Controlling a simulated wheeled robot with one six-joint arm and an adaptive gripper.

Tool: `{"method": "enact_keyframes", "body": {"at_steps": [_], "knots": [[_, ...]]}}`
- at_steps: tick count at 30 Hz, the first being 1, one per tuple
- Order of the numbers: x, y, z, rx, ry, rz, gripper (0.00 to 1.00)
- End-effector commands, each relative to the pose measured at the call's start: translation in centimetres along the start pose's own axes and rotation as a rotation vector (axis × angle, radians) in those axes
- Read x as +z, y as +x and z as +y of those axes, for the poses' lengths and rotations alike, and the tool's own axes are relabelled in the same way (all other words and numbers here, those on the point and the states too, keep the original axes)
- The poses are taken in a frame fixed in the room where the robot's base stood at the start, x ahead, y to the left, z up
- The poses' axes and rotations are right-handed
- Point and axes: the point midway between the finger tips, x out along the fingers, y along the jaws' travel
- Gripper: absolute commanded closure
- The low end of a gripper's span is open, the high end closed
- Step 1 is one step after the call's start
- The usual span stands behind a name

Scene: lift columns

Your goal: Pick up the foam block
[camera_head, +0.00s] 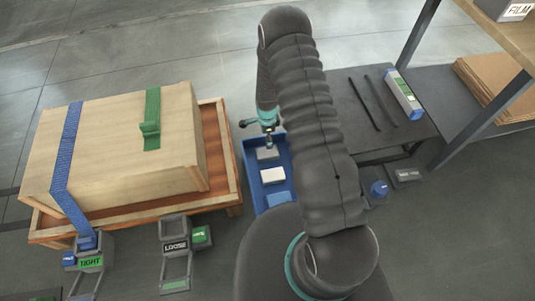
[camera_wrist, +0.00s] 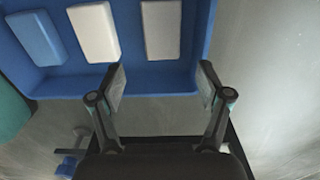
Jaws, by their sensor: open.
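A blue bin (camera_head: 254,182) holds three blocks side by side: a grey one (camera_head: 267,154), a white one (camera_head: 272,175) and a blue one (camera_head: 278,198). Which of them is the foam block I cannot tell for sure. In the wrist view the bin (camera_wrist: 150,84) shows the blue block (camera_wrist: 36,38) at left, the white block (camera_wrist: 94,32) in the middle and the grey block (camera_wrist: 161,30) at right. My gripper (camera_wrist: 162,76) is open and empty, its fingertips over the bin's near wall, in line with the grey block. In the head view my gripper (camera_head: 268,138) hangs at the bin's far end.
A strapped wooden crate (camera_head: 95,150) on a pallet (camera_head: 222,150) stands left of the bin. Ratchet stands (camera_head: 174,247) stand at front left.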

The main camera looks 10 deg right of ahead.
Motion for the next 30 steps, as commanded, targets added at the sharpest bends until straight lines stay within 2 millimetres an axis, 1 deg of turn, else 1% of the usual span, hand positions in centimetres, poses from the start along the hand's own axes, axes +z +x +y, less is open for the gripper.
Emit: {"method": "enact_keyframes", "body": {"at_steps": [1,9,12,20,27,30], "knots": [[0.0,0.9,0.1,0.003,0.000,0.000,0.23],[0.0,5.7,0.1,0.002,-0.001,0.000,0.23],[0.0,6.9,0.0,0.001,-0.001,0.000,0.23],[0.0,8.4,0.0,0.001,-0.002,0.000,0.23],[0.0,11.5,-0.3,0.001,-0.002,0.000,0.23],[0.0,12.4,-0.3,0.001,-0.002,-0.001,0.23]]}}
